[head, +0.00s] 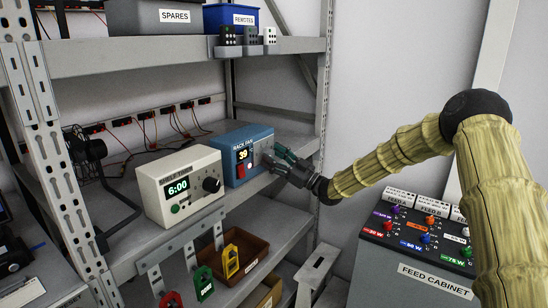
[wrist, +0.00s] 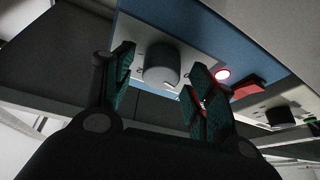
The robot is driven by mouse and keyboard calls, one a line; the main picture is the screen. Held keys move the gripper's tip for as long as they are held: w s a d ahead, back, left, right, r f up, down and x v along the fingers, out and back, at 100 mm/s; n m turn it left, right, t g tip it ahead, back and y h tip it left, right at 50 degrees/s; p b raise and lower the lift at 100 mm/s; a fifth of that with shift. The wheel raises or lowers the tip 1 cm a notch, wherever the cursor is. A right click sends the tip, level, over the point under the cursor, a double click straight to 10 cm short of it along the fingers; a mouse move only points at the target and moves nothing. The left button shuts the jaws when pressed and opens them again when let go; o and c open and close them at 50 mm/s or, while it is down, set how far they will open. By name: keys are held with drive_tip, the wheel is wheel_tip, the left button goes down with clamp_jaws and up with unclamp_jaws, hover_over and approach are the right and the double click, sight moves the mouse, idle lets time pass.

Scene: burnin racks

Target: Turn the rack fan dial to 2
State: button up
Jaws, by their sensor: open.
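The blue rack fan box (head: 262,134) stands on the middle shelf and its display reads 39. In the head view my gripper covers most of the dial. My gripper (head: 272,157) reaches in from the right at the box's front. In the wrist view its fingers (wrist: 160,82) are open, one on each side of the dial and seemingly just short of it; I cannot tell whether either touches.
A cream shelf timer (head: 160,199) reading 6:00 stands left of the fan box; its black knob is close by. A red switch (head: 240,171) is on the fan box front. The feed cabinet (head: 415,268) stands at the right.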

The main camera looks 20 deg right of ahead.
drive_tip(key=c, duration=1)
